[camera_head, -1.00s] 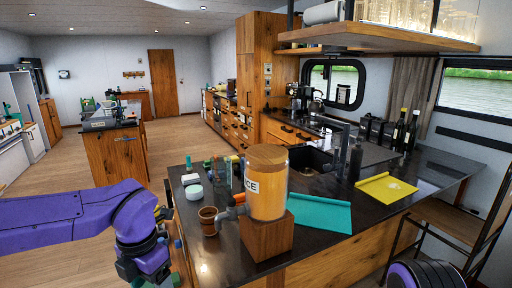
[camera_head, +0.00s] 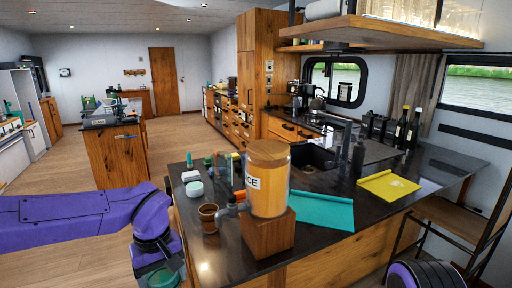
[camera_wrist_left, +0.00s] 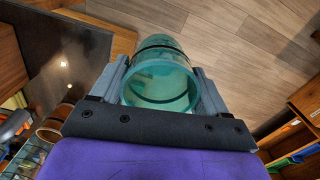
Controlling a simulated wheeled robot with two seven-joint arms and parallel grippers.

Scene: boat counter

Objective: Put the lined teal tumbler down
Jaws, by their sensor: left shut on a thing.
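The lined teal tumbler (camera_wrist_left: 160,75) is see-through, with a dark band around it. My left gripper (camera_wrist_left: 160,92) is shut on it, one finger on each side, and the tumbler's round open end faces the wrist camera. In the head view the tumbler (camera_head: 163,278) shows only in part at the bottom edge, below my left wrist. It is off the left side of the dark counter (camera_head: 330,232), with wooden floor behind it in the wrist view. My right gripper is not in view.
A teal mat (camera_head: 320,210) and a yellow mat (camera_head: 388,187) lie farther right. The counter's front left corner looks bare.

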